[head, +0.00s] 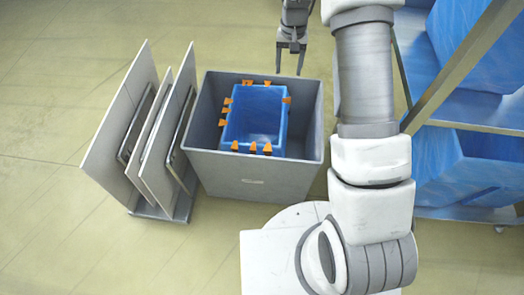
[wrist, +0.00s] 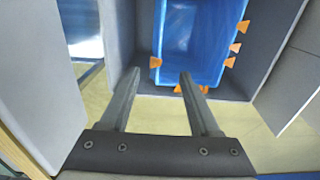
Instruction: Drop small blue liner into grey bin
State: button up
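The small blue liner (head: 240,122), an open box with orange clips around its rim, is inside the grey bin (head: 252,178) in the head view. It sits toward the bin's middle and back, apart from my gripper. The wrist view also shows the liner (wrist: 192,40) within the grey bin (wrist: 272,50). My gripper (head: 290,66) is just beyond the bin's back right, its fingers spread and empty. In the wrist view the two fingers of my gripper (wrist: 158,80) stand apart with nothing between them. The liner's underside is hidden.
Several upright panels stand on a cart (head: 180,208) left of the bin. A metal shelf (head: 470,137) with larger blue liners (head: 445,170) stands at the right.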

notch_tip(320, 180, up, 18)
jog(key=p, duration=0.5)
jog(key=shift+f, duration=0.25)
dwell(0.3)
